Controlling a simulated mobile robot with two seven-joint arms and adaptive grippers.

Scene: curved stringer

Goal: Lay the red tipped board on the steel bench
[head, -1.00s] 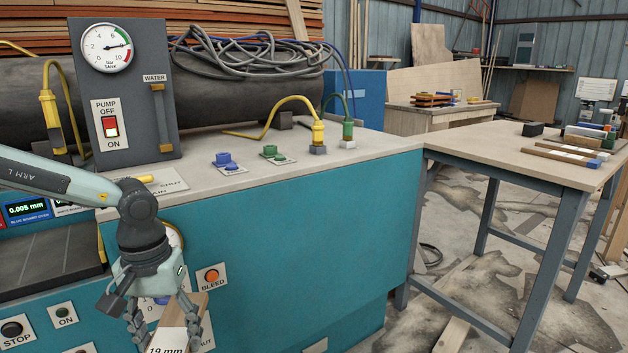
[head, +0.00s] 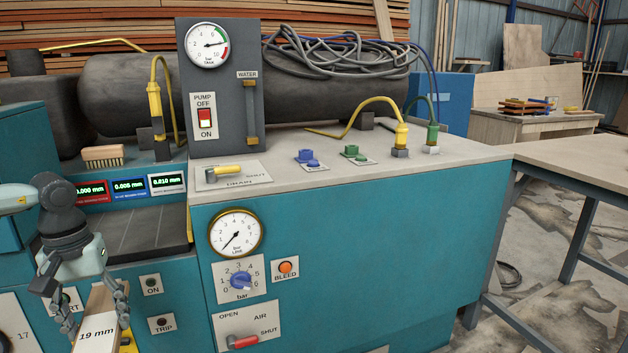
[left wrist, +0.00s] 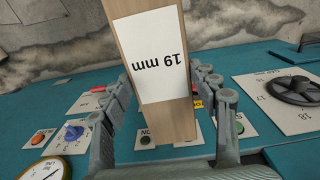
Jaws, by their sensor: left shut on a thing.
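A wooden board (head: 103,301) with a white "19 mm" label hangs in my left gripper (head: 95,326) at the lower left of the head view. The gripper is shut on it, with fingers on both sides. In the left wrist view the board (left wrist: 185,122) runs up between the fingers (left wrist: 160,112) and out of the top edge. No red tip shows on the visible part. A bench with a pale top (head: 580,158) and grey-blue steel legs stands at the right edge, only partly in view and far from the gripper. My right gripper is not in view.
A teal machine cabinet (head: 370,235) fills the middle, with a gauge panel (head: 220,90), a pressure dial (head: 236,233) and a red-handled air lever (head: 243,342). A brush (head: 103,156) lies behind three small displays. Hoses and fittings stand on the cabinet top. A handwheel (left wrist: 298,90) shows in the wrist view.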

